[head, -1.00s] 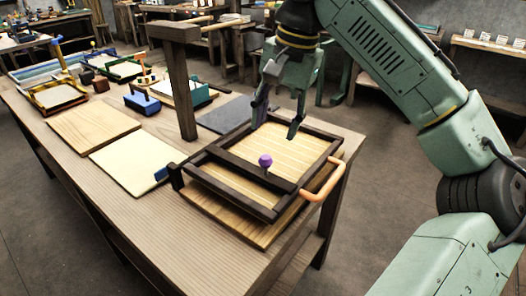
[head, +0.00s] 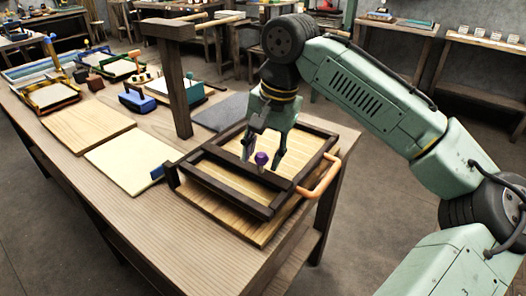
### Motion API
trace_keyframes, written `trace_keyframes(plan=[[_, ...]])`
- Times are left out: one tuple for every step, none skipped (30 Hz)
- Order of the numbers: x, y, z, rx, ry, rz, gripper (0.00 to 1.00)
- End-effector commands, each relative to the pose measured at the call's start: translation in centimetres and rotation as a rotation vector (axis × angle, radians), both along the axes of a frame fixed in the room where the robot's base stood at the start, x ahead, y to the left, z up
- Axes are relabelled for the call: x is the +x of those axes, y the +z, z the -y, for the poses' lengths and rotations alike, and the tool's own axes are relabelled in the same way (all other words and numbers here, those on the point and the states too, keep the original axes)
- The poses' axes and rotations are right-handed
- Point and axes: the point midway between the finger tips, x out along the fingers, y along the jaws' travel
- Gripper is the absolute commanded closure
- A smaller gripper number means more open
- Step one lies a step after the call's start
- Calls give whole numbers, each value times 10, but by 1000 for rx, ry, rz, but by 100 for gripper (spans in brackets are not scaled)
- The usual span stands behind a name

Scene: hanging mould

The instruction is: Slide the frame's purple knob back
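The purple knob (head: 261,158) stands on the dark wooden bar (head: 228,167) that crosses the dark frame (head: 318,150) on the table's near right part. My gripper (head: 262,160) points down over the frame with its fingers apart. One finger shows on the left of the knob and the other on the right, with the knob between them in the picture. I cannot tell whether either finger touches it. The frame has an orange handle (head: 322,178) on its right side and lies over a light wooden board (head: 222,213).
A dark wooden post (head: 180,95) with an overhanging arm stands behind the frame. A cream board (head: 122,160), a small blue block (head: 157,172) and a brown board (head: 88,130) lie to the left. The table's front left surface is clear.

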Motion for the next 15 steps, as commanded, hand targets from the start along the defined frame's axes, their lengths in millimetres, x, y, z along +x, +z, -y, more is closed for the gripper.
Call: trace_keyframes(plan=[[0,0,0,0,0,0,64],[0,0,0,0,0,0,66],[0,0,0,0,0,0,69],[0,0,0,0,0,0,71],[0,0,0,0,0,0,73],[0,0,0,0,0,0,76],[0,0,0,0,0,0,78],[0,0,0,0,0,0,80],[0,0,0,0,0,0,82],[0,0,0,0,0,0,84],[0,0,0,0,0,0,86],[0,0,0,0,0,0,89],[0,0,0,0,0,0,91],[0,0,0,0,0,0,93],[0,0,0,0,0,0,96]])
